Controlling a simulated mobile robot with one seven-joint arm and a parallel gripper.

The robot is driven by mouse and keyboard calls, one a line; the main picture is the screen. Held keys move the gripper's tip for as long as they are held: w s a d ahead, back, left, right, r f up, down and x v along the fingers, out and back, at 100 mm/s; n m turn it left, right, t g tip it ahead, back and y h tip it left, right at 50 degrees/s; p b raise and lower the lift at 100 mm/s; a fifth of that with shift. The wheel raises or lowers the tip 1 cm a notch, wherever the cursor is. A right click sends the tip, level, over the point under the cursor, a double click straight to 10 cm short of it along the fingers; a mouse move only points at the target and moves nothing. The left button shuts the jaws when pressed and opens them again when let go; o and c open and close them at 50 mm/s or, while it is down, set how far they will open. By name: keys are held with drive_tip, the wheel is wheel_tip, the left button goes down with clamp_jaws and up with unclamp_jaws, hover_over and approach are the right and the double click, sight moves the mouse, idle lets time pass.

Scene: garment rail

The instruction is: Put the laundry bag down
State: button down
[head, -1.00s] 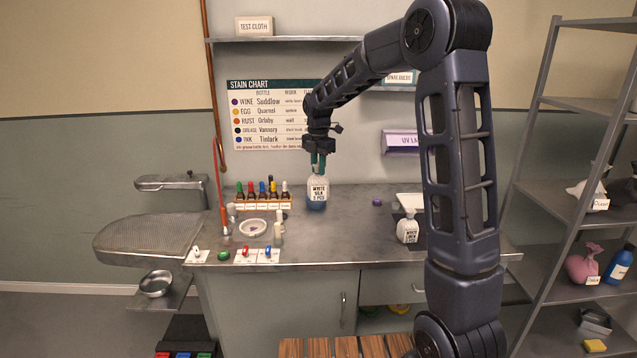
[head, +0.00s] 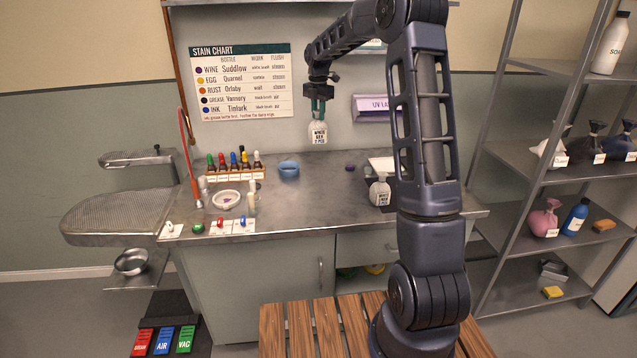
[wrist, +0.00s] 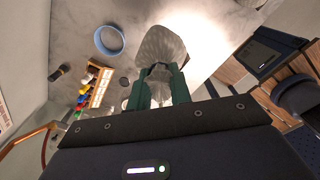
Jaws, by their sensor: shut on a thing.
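The laundry bag (head: 318,132) is a small white bag with a printed label. It hangs upright from my gripper (head: 319,103), whose green fingers are shut on its neck. In the head view it is in front of the wall, above the back part of the worktop. In the wrist view the bag (wrist: 160,45) shows pale between the fingers (wrist: 160,80).
The grey worktop (head: 300,200) has bare room in the middle. A row of dropper bottles (head: 235,165) and a white dish (head: 227,199) are at left. Another labelled white bag (head: 380,192) stands at right. A shelf rack (head: 500,185) holds more bags and bottles.

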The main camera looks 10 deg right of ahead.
wheel_tip(320, 180, down, 20)
idle(0.6)
drive_tip(key=c, duration=1.3)
unclamp_jaws()
drive_tip(key=shift+f, duration=0.1)
